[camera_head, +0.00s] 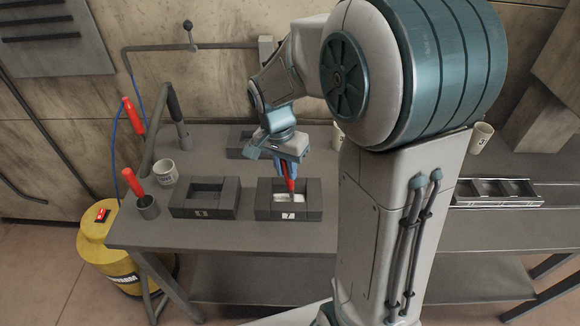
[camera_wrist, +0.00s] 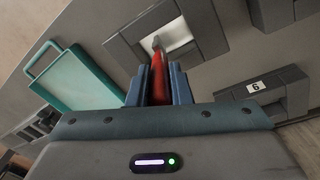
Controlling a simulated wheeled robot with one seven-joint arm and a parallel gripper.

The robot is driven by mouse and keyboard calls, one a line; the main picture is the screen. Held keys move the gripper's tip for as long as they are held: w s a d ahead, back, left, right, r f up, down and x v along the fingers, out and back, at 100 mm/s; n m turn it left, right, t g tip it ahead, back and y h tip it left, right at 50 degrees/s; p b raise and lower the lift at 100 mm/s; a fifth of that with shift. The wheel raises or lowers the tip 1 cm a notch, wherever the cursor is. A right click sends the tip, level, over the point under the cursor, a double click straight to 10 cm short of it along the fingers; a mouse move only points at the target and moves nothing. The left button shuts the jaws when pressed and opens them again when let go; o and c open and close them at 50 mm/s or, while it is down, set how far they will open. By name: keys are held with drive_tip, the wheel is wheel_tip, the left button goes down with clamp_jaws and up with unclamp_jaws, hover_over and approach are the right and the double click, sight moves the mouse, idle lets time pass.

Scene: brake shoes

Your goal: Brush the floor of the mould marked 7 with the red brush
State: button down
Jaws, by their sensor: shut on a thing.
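The mould marked 7 (camera_head: 313,200) is a dark grey rectangular frame on the workbench, with a pale white floor. It also shows in the wrist view (camera_wrist: 198,22). My gripper (camera_head: 288,170) is above this mould, its blue fingers shut on the red brush (camera_head: 290,184). In the wrist view the brush (camera_wrist: 158,72) sticks out between the fingers (camera_wrist: 158,90), its tip over the pale floor inside the mould's walls. I cannot tell whether the tip touches the floor.
A mould (camera_head: 232,190) stands to the left; its plate reads 6 in the wrist view (camera_wrist: 285,82). Another mould (camera_head: 236,135) lies behind. A teal tray (camera_wrist: 75,98) shows in the wrist view.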

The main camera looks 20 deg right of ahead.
drive_tip(key=shift+w+a, duration=0.25)
drive_tip(key=shift+a, duration=0.45)
drive_tip(key=shift+w+a, duration=0.2)
drive_tip(key=shift+a, duration=0.45)
drive_tip(key=shift+w+a, duration=0.25)
drive_tip(key=shift+a, duration=0.45)
drive_tip(key=shift+s+d, duration=0.2)
drive_tip(key=shift+d, duration=0.35)
drive_tip(key=shift+s+d, duration=0.15)
drive_tip(key=shift+d, duration=0.45)
drive_tip(key=shift+s+d+f+b, duration=0.15)
drive_tip(key=shift+s+d, duration=0.2)
drive_tip(key=shift+d, duration=0.6)
drive_tip(key=shift+s+d+r+b, duration=0.15)
drive_tip(key=shift+s+d, duration=0.2)
drive_tip(key=shift+d, duration=0.55)
drive_tip(key=shift+f, duration=0.1)
